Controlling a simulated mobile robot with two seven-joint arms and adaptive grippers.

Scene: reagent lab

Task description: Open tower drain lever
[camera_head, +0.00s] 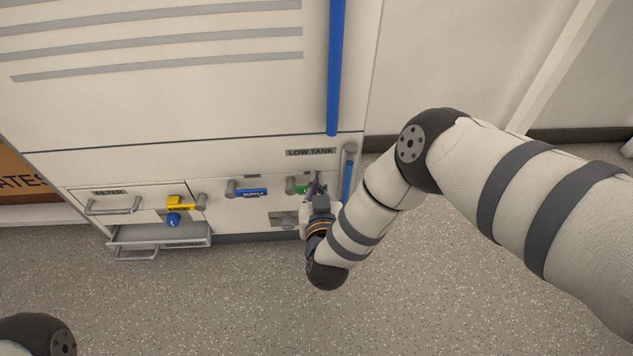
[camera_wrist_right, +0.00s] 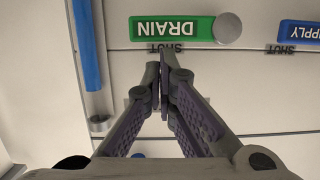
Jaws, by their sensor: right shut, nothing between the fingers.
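The green drain lever (camera_wrist_right: 172,29) lies level across the cabinet face in the right wrist view, which looks upside down. Its white lettering reads DRAIN, and its round grey knob (camera_wrist_right: 228,28) is at the right end there. In the head view the lever (camera_head: 301,187) is partly hidden behind my right gripper (camera_head: 317,188). My right gripper (camera_wrist_right: 162,70) is shut and empty, its fingertips just below the lever in the wrist picture, over a SHUT label (camera_wrist_right: 165,47). I cannot tell whether the tips touch the panel. My left gripper is out of view.
A blue supply lever (camera_head: 250,192) sits left of the drain lever. A LOW TANK label (camera_head: 310,153) and blue tubes (camera_head: 336,70) are above. The speckled floor (camera_head: 200,300) is clear.

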